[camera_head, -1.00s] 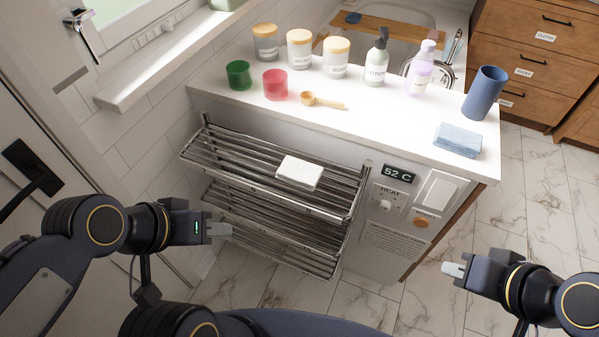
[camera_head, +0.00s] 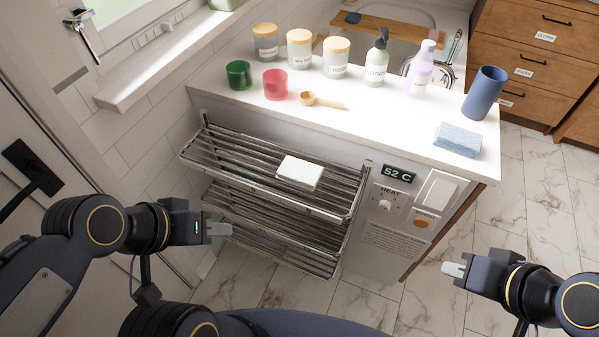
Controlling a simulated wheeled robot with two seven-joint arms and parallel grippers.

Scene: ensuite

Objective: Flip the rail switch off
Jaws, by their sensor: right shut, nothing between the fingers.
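The control panel (camera_head: 399,215) is on the front of the white counter, right of the chrome towel rail (camera_head: 270,185). It has a large white rocker switch (camera_head: 436,191), a round HEAT knob (camera_head: 385,205), an orange round button or lamp (camera_head: 421,222) and a display (camera_head: 399,173) reading 52 C. Which way the rocker is tipped is too small to tell. My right gripper (camera_head: 453,269) is shut and empty, below and right of the panel, apart from it. My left gripper (camera_head: 219,230) is in front of the rail's left part; its finger gap is not visible.
A folded white cloth or block (camera_head: 300,171) lies on the rail's upper bars. Open floor lies right of the counter.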

